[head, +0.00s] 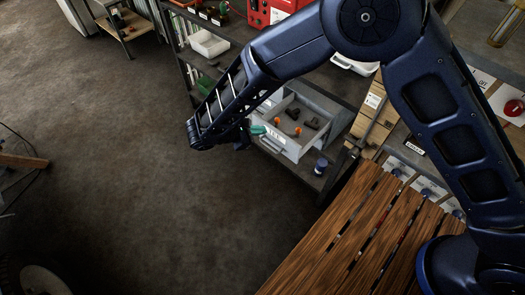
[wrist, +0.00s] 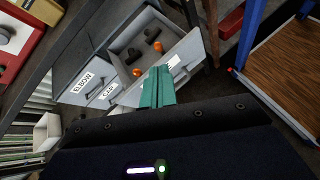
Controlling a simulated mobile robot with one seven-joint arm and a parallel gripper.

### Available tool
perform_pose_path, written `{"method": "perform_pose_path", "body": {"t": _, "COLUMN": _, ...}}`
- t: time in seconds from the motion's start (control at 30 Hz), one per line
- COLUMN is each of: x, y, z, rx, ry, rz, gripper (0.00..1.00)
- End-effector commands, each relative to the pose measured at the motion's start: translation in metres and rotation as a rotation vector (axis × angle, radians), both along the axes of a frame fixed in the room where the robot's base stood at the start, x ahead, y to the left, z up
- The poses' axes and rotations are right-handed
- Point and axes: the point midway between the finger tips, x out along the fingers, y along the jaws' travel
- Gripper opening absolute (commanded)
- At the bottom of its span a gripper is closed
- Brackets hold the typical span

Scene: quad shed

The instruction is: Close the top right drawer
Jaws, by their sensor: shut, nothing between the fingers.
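A grey drawer (head: 283,144) stands pulled out of a small drawer cabinet (head: 322,101) on a shelf. It also shows open in the wrist view (wrist: 193,50), with a handle and a white label on its front. Inside it lie dark fittings (wrist: 152,34) and small orange pieces (wrist: 137,72). My gripper (head: 260,130) has teal fingers, shut and empty, at the drawer's front. In the wrist view the fingers (wrist: 157,84) overlap the front near the handle and hide part of the label. I cannot tell whether they touch it.
Drawer fronts labelled ELBOW (wrist: 88,85) and CAP (wrist: 107,93) are beside the open drawer. A dark blue object (head: 320,166) stands on the shelf close by. A slatted wooden bench top (head: 345,235) is at the lower right. The floor at left (head: 110,170) is largely clear.

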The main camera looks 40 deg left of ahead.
Motion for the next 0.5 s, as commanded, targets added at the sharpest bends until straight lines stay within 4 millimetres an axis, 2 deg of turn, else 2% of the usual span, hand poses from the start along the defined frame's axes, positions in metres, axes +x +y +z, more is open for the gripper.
{"method": "perform_pose_path", "body": {"t": 0.03, "x": -0.015, "y": 0.002, "z": -0.018, "rx": -0.043, "ry": -0.026, "rz": 0.051, "gripper": 0.00}}
{"method": "perform_pose_path", "body": {"t": 0.3, "x": -0.078, "y": 0.007, "z": -0.091, "rx": -0.240, "ry": -0.177, "rz": 0.290, "gripper": 0.00}}
{"method": "perform_pose_path", "body": {"t": 0.5, "x": -0.105, "y": 0.006, "z": -0.122, "rx": -0.322, "ry": -0.253, "rz": 0.390, "gripper": 0.00}}
